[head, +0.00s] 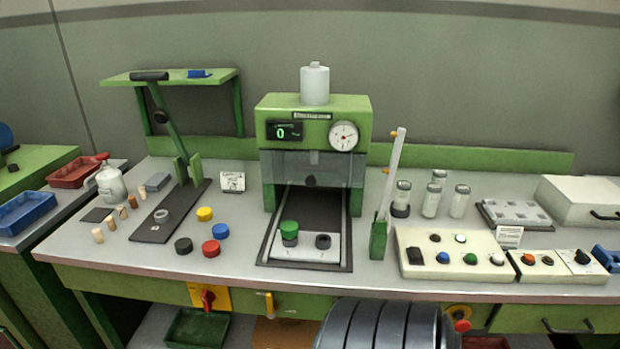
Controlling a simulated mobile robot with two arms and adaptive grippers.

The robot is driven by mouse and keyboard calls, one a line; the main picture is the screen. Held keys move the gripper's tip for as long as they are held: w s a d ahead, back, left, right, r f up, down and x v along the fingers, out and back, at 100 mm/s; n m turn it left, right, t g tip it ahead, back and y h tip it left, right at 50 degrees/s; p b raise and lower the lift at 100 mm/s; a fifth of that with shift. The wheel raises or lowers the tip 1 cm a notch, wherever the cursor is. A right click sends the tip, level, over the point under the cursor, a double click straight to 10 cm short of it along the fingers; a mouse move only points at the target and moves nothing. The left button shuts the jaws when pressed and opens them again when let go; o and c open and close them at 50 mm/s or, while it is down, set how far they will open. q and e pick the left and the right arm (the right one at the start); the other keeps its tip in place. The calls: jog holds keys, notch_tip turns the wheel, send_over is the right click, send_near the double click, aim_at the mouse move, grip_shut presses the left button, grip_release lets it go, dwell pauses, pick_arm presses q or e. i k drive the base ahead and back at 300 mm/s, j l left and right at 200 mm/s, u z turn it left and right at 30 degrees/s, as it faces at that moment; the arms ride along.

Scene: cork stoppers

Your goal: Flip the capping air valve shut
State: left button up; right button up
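Two control-like parts sit on the bench's green front edge. One is a red rotary handle (207,298) on a yellow plate. The other is a small yellow lever (269,304), hanging upright to its right. I cannot tell from the view which one is the capping air valve, or whether it is open or shut. The green capping press (315,105) stands at the back middle, its display showing 0 beside a round dial gauge (343,136). A green-capped jar (289,233) sits on its sliding plate. Neither gripper is in view.
A control box (450,257) with several buttons lies right of the press. A tall lever (391,180) rises from a green post (378,238). Loose caps (211,248) and corks (97,236) lie at left. A green bin (197,328) is below the bench.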

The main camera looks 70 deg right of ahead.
aim_at(271, 313)
jog(key=z, duration=1.8)
